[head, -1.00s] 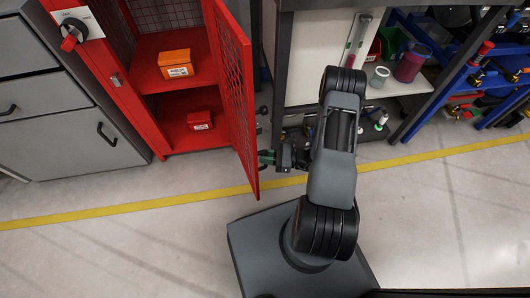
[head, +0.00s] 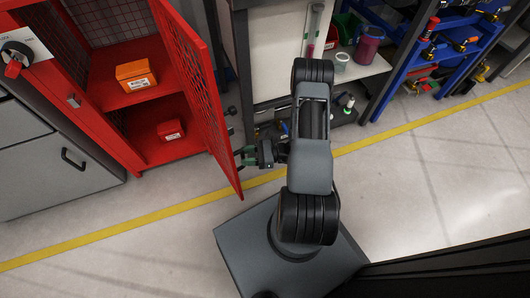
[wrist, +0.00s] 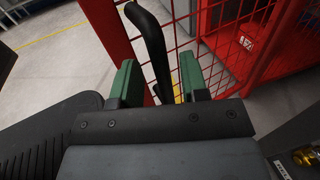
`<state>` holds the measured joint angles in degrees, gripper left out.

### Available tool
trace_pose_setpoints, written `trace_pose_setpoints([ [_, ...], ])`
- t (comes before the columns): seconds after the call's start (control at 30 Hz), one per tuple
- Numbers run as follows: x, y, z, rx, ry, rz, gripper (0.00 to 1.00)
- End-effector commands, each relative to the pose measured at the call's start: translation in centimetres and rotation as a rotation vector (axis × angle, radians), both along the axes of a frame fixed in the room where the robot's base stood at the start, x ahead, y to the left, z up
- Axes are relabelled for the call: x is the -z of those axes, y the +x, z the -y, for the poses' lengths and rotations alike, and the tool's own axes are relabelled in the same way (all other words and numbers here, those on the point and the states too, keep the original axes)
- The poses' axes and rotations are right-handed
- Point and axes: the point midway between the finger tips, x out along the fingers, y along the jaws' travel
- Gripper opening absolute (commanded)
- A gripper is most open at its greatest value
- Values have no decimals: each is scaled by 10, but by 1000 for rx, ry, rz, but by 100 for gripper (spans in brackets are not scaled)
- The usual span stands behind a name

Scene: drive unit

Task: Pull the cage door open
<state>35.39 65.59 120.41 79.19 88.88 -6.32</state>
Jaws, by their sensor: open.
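The red mesh cage door (head: 195,85) stands swung well out from the red cabinet (head: 100,125) in the head view, leaving the front open. My gripper (head: 246,157) is at the door's right side, near its lower free end. In the wrist view the black door handle (wrist: 152,45) stands between the two green fingers of my gripper (wrist: 158,82). The jaws are open, with a gap between the handle and each finger. Red mesh of the door (wrist: 172,50) shows behind the handle. In the head view the handle cannot be made out.
An orange box (head: 136,76) and a red box (head: 170,130) sit on the cabinet shelves. Grey drawers (head: 50,150) stand left of it. A workbench (head: 275,85) and blue racks (head: 415,60) are to the right. Floor with a yellow line (head: 130,224) is clear in front.

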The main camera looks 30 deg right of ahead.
Motion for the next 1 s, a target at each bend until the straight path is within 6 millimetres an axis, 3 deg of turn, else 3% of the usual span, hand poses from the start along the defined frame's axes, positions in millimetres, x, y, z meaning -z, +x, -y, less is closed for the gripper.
trace_pose_setpoints([
  [0.3,-2,-28,61,6,-1,0,41],
  [0.5,-1,-41,90,3,-1,0,41],
  [0.7,0,-48,105,1,0,-1,41],
  [1.0,0,-50,109,0,1,-2,41],
])
